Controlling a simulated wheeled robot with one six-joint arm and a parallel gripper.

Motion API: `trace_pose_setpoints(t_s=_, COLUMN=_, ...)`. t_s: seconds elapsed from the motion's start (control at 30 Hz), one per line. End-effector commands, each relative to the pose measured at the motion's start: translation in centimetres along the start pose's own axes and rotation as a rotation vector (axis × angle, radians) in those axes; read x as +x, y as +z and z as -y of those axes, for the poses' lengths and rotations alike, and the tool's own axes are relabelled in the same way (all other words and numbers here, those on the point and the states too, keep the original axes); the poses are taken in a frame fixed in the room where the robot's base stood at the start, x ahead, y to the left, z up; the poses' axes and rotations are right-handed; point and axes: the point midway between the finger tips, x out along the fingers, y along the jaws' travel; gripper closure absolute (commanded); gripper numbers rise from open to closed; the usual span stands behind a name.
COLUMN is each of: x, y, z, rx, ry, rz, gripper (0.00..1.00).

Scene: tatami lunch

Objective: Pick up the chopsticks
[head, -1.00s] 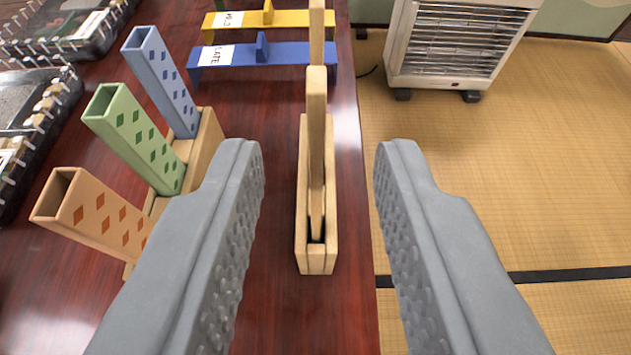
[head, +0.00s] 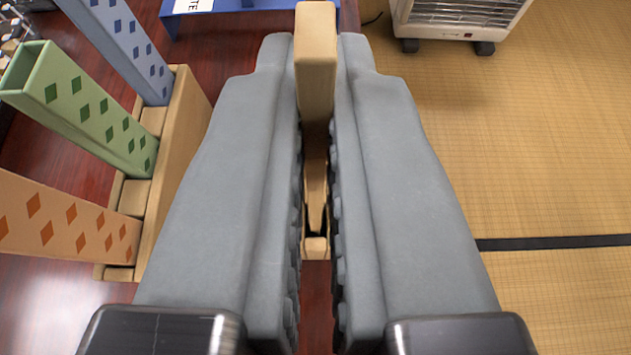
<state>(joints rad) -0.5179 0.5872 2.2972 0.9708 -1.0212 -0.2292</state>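The chopsticks (head: 316,65) show as a light wooden bar standing up from a narrow wooden holder (head: 316,246). My gripper (head: 316,75) has its two grey fingers on either side of the bar, pressed against it near the fingertips. The bar's upper end sticks out above the fingers. The lower end still sits in the slot of the holder, seen through the narrow gap between the fingers. The fingers hide most of the holder's sides. I cannot make out two separate sticks.
Tilted blue (head: 125,45), green (head: 85,110) and orange (head: 65,220) patterned square tubes stand in a wooden rack (head: 180,150) at left. A blue labelled stand (head: 240,18) is behind. A heater (head: 460,18) stands on the open tatami (head: 540,140) at right.

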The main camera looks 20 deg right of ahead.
Motion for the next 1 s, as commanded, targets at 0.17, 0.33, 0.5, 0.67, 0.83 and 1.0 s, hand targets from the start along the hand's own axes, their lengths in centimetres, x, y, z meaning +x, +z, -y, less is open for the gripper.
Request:
trace_pose_setpoints(t_s=0.17, x=0.0, y=-0.1, z=0.0, rx=0.000, ry=0.000, rz=0.000, gripper=1.00)
trace_pose_setpoints(t_s=0.33, x=-0.4, y=-1.1, z=0.0, rx=0.002, ry=0.000, rz=-0.002, gripper=1.00)
trace_pose_setpoints(t_s=0.5, x=-1.3, y=-3.3, z=0.0, rx=0.003, ry=-0.001, rz=-0.002, gripper=1.00)
trace_pose_setpoints(t_s=0.67, x=-2.3, y=-5.6, z=0.0, rx=0.003, ry=-0.001, rz=-0.002, gripper=1.00)
trace_pose_setpoints(t_s=0.83, x=-3.2, y=-7.7, z=0.0, rx=0.003, ry=0.000, rz=-0.002, gripper=1.00)
trace_pose_setpoints(t_s=1.0, x=-3.7, y=-8.9, z=0.0, rx=0.002, ry=-0.001, rz=-0.001, gripper=1.00)
